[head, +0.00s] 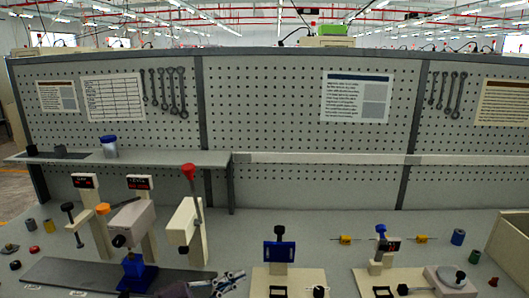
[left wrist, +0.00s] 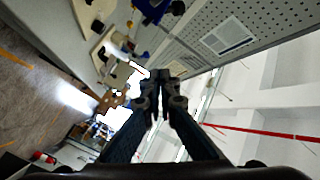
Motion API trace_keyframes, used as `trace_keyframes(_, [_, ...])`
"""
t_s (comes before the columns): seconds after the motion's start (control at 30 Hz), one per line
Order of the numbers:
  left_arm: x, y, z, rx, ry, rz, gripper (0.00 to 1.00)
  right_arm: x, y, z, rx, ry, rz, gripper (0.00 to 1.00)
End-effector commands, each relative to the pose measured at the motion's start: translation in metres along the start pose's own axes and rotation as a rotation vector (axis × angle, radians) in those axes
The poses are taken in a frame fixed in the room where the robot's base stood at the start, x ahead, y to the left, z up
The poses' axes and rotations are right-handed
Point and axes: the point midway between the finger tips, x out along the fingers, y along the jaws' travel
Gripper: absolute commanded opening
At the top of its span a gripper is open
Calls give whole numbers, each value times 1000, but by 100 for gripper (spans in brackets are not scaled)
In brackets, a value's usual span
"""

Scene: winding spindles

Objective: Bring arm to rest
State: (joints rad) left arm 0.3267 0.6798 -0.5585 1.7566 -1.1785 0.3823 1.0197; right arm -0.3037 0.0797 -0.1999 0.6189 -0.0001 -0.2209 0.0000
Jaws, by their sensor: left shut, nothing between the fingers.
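My left gripper (head: 232,276) shows at the bottom edge of the head view, low over the front of the bench, with part of my arm beside it. In the left wrist view its two fingers (left wrist: 160,78) meet at the tips, shut and empty. No object is held. My right gripper and arm are not in the head view.
A winding machine with a blue base (head: 137,272) stands left of my gripper, and a red-knobbed lever press (head: 188,228) behind it. A cream fixture with a blue block (head: 279,252) stands to the right.

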Motion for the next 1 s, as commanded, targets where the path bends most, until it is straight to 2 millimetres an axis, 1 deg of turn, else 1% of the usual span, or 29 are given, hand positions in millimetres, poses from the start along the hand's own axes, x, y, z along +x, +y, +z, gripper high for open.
trace_keyframes(0.03, [0,-9,-9,-46,-2,-96,0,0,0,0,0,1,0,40])
trace_keyframes(0.1, [-5,-26,-12,-106,-33,-232,0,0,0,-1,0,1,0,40])
trace_keyframes(0.17, [-14,-38,-9,-165,-78,-339,0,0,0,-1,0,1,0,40])
trace_keyframes(0.23, [-30,-46,1,-241,-151,-448,0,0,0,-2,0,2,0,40])
trace_keyframes(0.27, [-38,-48,7,-275,-189,-490,0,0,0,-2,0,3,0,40])
trace_keyframes(0.33, [-58,-46,24,-359,-290,-572,0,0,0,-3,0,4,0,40])
trace_keyframes(0.37, [-68,-42,31,-396,-338,-600,0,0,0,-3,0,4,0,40])
trace_keyframes(0.43, [-92,-28,50,-484,-459,-649,0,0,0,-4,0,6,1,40])
trace_keyframes(0.47, [-102,-18,58,-524,-514,-662,0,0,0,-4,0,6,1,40])
trace_keyframes(0.5, [-117,-5,68,-577,-590,-673,0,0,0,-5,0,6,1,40])
trace_keyframes(0.57, [-139,21,79,-657,-705,-672,0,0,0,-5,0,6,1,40])
trace_keyframes(0.6, [-154,41,85,-711,-783,-660,0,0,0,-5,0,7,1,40])
trace_keyframes(0.67, [-175,74,89,-791,-898,-627,0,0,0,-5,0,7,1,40])
trace_keyframes(0.7, [-189,96,90,-842,-971,-596,0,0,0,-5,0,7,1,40])
trace_keyframes(0.77, [-208,128,86,-910,-1065,-540,0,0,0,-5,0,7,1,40])
trace_keyframes(0.8, [-219,147,82,-949,-1121,-499,0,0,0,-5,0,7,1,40])
trace_keyframes(0.83, [-227,162,78,-979,-1160,-466,0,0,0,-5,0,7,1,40])
trace_keyframes(0.9, [-242,190,67,-1036,-1232,-394,0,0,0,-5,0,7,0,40])
trace_keyframes(1.0, [-261,225,48,-1105,-1315,-288,0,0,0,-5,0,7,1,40])
